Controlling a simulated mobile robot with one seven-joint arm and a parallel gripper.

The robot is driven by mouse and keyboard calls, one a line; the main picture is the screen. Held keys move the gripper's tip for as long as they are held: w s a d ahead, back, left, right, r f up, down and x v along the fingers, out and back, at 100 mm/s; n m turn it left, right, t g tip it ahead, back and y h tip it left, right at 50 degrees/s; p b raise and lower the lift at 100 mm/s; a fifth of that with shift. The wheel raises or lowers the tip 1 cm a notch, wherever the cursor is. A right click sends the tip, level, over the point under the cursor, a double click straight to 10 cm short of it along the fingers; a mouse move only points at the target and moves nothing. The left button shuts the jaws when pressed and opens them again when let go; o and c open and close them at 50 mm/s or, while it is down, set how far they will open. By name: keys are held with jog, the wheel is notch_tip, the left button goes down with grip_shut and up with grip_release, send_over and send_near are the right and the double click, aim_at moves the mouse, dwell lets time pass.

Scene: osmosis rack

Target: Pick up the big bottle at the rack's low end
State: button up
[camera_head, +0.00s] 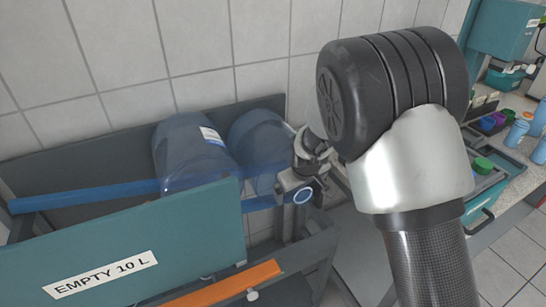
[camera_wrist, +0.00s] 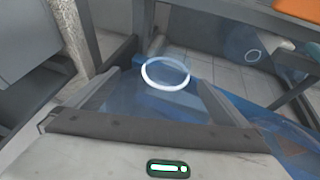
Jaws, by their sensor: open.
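Two big clear-blue bottles lie in the rack (camera_head: 205,225) in the head view. The left bottle (camera_head: 180,155) carries a white label. The right bottle (camera_head: 250,143) lies at the right end, partly behind my gripper (camera_head: 299,187). A white ring (camera_head: 303,195) shows at my gripper in the head view. In the wrist view, my gripper (camera_wrist: 158,80) is open, with one finger on each side of a white ring (camera_wrist: 165,75) and see-through blue plastic. I cannot tell whether the fingers touch it.
The rack's teal front panel reads "EMPTY 10 L" (camera_head: 100,275), with an orange strip (camera_head: 225,285) below it. A tiled wall stands close behind. A bench (camera_head: 515,165) with small bottles and trays is at the right. Dark rack posts and rails surround my gripper.

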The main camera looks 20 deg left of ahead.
jog(key=x, duration=0.4)
jog(key=shift+s+a+f, duration=0.1)
jog(key=shift+s+f, duration=0.05)
jog(key=shift+f, duration=0.1)
jog(key=c, duration=2.3)
jog(key=shift+r, duration=0.1)
jog(key=shift+c, duration=0.5)
jog(key=shift+r, duration=0.1)
